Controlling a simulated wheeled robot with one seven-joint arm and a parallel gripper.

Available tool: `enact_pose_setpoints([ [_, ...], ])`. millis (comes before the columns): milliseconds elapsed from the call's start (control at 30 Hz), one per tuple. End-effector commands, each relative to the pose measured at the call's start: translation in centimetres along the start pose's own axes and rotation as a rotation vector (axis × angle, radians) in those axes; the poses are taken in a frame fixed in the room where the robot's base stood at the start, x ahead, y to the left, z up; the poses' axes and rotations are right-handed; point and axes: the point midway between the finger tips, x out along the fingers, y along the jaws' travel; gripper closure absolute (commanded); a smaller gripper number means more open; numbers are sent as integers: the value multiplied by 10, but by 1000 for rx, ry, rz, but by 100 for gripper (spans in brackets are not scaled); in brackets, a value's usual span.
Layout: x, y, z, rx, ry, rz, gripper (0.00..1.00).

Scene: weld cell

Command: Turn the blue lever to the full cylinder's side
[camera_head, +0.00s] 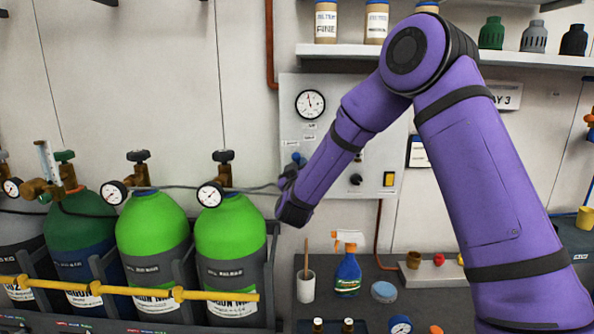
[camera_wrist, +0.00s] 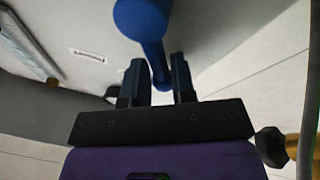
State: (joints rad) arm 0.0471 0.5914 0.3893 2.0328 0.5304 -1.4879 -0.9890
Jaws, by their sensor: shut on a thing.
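The blue lever (camera_wrist: 143,22) has a rounded end and a narrower shaft in the wrist view. My gripper (camera_wrist: 160,75) has its two dark fingers on either side of the shaft, shut on it. In the head view a small blue part of the lever (camera_head: 297,158) shows at the left side of the grey wall panel (camera_head: 345,95), just above my gripper (camera_head: 288,181). Two bright green cylinders (camera_head: 150,230) (camera_head: 230,238) stand left of the panel with dial gauges (camera_head: 113,192) (camera_head: 210,194). Their needle readings are too small to tell.
A yellow bar (camera_head: 120,290) runs before the cylinders. A workbench (camera_head: 410,276) below my arm holds a spray bottle (camera_head: 347,270) and a white cup (camera_head: 306,286). Shelves (camera_head: 465,55) hang above. A hose (camera_head: 180,188) runs from the cylinders toward the panel.

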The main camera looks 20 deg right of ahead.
Motion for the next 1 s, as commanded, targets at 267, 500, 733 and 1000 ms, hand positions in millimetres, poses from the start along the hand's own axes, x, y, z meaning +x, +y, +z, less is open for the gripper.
enact_pose_setpoints([
  [267, 3, 14, -1, 254, -47, 52, 100],
  [500, 5, 26, 3, 473, -90, 97, 100],
  [733, 6, 36, 9, 685, -133, 139, 100],
  [1000, 6, 46, 20, 922, -182, 189, 100],
])
